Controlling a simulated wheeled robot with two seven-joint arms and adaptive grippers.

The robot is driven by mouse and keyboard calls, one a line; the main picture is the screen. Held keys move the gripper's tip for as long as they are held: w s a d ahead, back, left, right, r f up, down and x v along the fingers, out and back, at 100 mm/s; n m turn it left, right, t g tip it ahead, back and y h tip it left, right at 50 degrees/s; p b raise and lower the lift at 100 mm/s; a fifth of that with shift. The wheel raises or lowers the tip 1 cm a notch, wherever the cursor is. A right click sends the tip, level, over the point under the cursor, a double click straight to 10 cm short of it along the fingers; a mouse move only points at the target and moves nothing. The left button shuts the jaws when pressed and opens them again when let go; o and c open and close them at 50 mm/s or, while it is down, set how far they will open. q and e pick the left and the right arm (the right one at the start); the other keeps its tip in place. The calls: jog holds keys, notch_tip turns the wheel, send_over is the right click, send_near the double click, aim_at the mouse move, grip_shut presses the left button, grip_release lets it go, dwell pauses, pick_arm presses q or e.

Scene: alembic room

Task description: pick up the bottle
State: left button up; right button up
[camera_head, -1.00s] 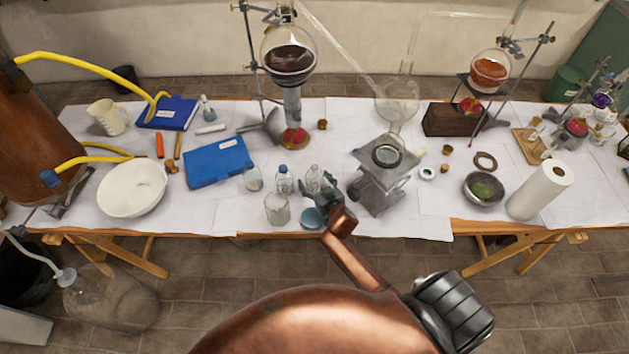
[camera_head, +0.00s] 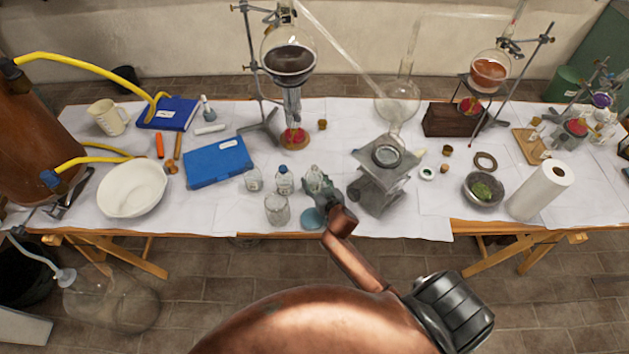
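Several small glass bottles stand near the table's front edge. One is a clear bottle (camera_head: 313,178), and left of it is a blue-capped bottle (camera_head: 284,181). Another small bottle (camera_head: 253,179) stands further left, with a clear jar (camera_head: 277,209) in front. My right gripper (camera_head: 326,188) is at the right side of the clear bottle, low over the table. Its dark fingers are small and partly hidden by my copper wrist, so I cannot tell whether they touch or close on the bottle. My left gripper is not in view.
A small blue round dish (camera_head: 313,218) lies just in front of the clear bottle. A metal jack stand (camera_head: 383,190) with glassware stands close right of my gripper. A blue case (camera_head: 218,162) and a white bowl (camera_head: 132,188) are to the left.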

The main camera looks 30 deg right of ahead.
aim_at(314, 167)
jog(key=shift+r, duration=0.1)
notch_tip(314, 167, up, 10)
jog(key=shift+p, duration=1.2)
